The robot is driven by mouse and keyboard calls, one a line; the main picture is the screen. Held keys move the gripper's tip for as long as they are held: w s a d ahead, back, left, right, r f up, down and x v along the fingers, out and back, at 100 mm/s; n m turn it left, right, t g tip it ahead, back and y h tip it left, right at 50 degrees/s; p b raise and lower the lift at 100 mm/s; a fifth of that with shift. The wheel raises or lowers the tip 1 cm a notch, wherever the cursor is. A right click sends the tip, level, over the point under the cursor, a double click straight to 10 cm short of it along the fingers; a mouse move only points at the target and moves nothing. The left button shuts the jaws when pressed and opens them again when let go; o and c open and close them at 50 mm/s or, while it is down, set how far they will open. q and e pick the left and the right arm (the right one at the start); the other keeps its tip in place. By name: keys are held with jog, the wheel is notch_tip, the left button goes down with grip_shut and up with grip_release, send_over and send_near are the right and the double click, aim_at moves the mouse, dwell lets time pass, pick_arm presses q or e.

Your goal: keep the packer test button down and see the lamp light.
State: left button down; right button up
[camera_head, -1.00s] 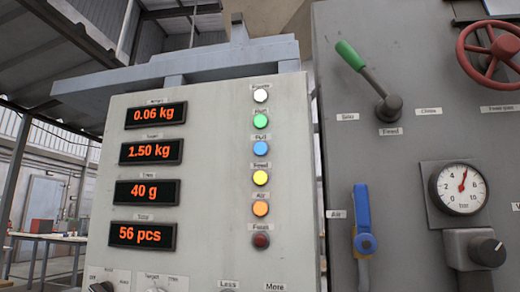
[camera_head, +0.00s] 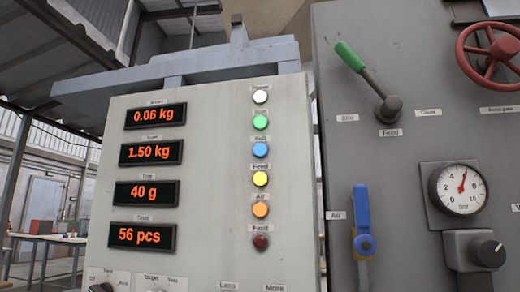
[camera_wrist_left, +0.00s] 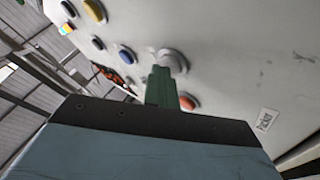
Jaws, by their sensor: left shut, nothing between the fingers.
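In the left wrist view, my left gripper (camera_wrist_left: 161,72) is shut and empty, its green fingers pointing at the pale panel. The fingertips overlap the edge of a round grey button (camera_wrist_left: 173,60); I cannot tell whether they press it or how far it is in. A red-orange round lamp or button (camera_wrist_left: 188,102) sits just beside the fingers, partly hidden by the gripper body. My right gripper is in neither view.
The bagger panel (camera_head: 220,200) carries several orange readouts (camera_head: 156,115) and a lamp column with a green lamp (camera_head: 260,122) and a dark red Fault lamp (camera_head: 261,242). To its right are a green-handled lever (camera_head: 365,70), a blue handle (camera_head: 362,215) and a gauge (camera_head: 458,188).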

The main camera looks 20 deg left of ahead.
pick_arm(q)
jog(key=shift+s+p, duration=0.5)
jog(key=shift+s, duration=0.4)
jog(key=shift+s+d+p, duration=0.2)
jog(key=shift+s+p, duration=0.95)
jog(key=shift+s, duration=1.35)
